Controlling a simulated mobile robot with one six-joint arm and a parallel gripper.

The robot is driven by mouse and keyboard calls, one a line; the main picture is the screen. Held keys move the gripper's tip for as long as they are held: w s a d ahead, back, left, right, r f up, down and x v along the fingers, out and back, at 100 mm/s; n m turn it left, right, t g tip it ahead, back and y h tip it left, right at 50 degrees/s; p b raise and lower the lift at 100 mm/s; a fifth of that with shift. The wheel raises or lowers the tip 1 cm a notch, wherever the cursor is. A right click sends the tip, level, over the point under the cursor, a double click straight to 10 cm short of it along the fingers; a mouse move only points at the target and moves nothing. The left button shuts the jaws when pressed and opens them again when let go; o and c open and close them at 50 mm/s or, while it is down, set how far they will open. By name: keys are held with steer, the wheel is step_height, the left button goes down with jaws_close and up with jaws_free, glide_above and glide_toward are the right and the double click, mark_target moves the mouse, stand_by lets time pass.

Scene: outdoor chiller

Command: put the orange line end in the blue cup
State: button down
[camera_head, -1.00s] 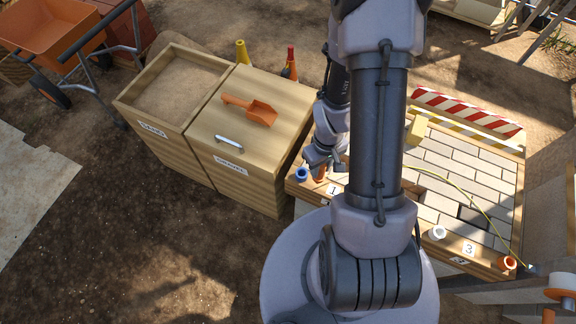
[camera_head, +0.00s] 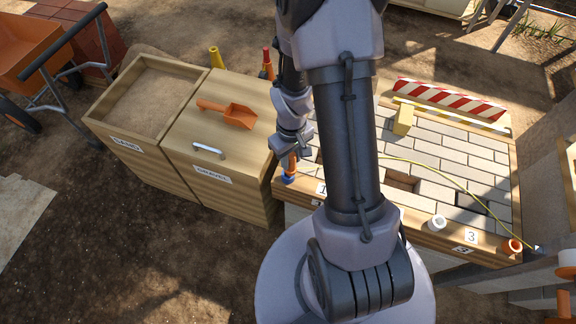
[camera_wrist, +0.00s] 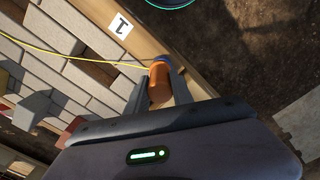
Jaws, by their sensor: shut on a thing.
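The orange line end (camera_head: 292,163) is between the fingers of my gripper (camera_head: 291,153), which is shut on it. In the wrist view the orange end (camera_wrist: 159,86) sits between the fingertips (camera_wrist: 159,92), and a yellow line (camera_wrist: 90,60) runs from it to the left. The blue cup (camera_head: 288,178) is at the near left corner of the paved bench, directly below the orange end in the head view. In the wrist view the blue cup (camera_wrist: 162,60) is mostly hidden behind the orange end. I cannot tell whether the end is inside the cup or just above it.
A yellow block (camera_head: 404,120) and a striped barrier (camera_head: 450,99) are farther back. The gravel box (camera_head: 215,150), with an orange scoop (camera_head: 238,115), stands close on the left.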

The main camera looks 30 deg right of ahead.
steer(key=shift+w+a+f, duration=0.1)
steer(key=shift+w+a, duration=0.05)
steer(key=shift+w, duration=0.25)
steer(key=shift+w+f+b, duration=0.1)
steer(key=shift+f+b, duration=1.2)
steer(key=shift+f, duration=0.65)
steer(key=c, duration=1.1)
jaws_free()
steer(key=shift+r, duration=0.1)
steer(key=shift+r, duration=0.1)
